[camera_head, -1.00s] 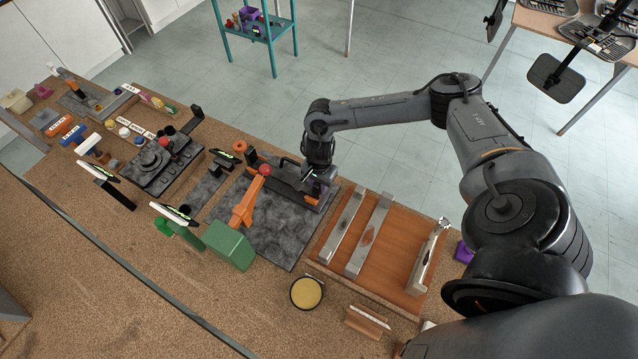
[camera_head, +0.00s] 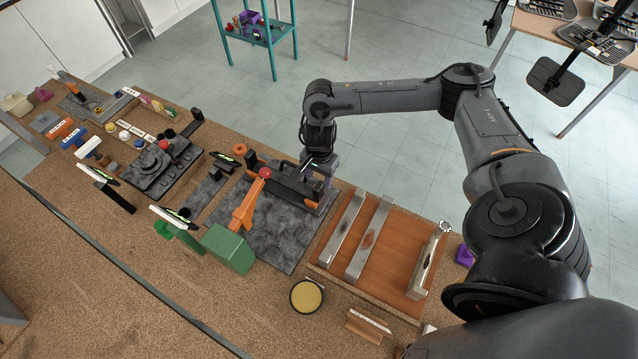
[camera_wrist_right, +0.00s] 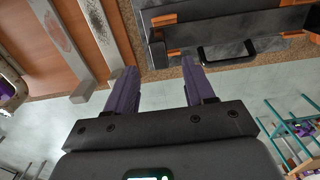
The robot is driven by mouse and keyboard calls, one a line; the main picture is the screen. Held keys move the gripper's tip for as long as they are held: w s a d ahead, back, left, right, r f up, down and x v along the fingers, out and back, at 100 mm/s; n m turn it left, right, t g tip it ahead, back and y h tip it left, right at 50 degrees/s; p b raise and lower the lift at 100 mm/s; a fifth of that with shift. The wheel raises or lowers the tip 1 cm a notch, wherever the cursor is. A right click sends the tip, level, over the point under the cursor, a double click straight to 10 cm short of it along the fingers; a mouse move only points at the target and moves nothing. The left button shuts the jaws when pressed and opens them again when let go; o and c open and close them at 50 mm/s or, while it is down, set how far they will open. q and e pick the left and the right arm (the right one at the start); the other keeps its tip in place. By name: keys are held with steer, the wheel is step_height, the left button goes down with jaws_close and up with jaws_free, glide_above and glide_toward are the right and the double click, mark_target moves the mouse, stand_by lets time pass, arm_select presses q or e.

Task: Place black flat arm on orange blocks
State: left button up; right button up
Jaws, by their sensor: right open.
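The black flat arm (camera_head: 283,186) is a long dark bar with a raised black handle at the far edge of the grey mottled plate. In the right wrist view the black bar (camera_wrist_right: 240,25) lies along orange blocks (camera_wrist_right: 165,20) that show near its ends. It seems to rest on them, but the contact is partly hidden. My right gripper (camera_head: 318,172) is by the bar's right end at the far table edge. In the right wrist view its purple fingers (camera_wrist_right: 160,82) are spread apart with nothing between them. My left gripper is out of view.
An orange lever with a red ball (camera_head: 243,205) and a green block (camera_head: 229,248) stand on or beside the grey plate (camera_head: 275,235). A wooden board (camera_head: 390,255) with metal strips is to the right. A round yellow dish (camera_head: 306,295) sits in front. Floor lies beyond the edge.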

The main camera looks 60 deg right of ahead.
step_height(320, 180, up, 4)
steer(key=shift+r+p, duration=0.25)
steer(key=shift+p, duration=0.25)
steer(key=shift+r, duration=0.6)
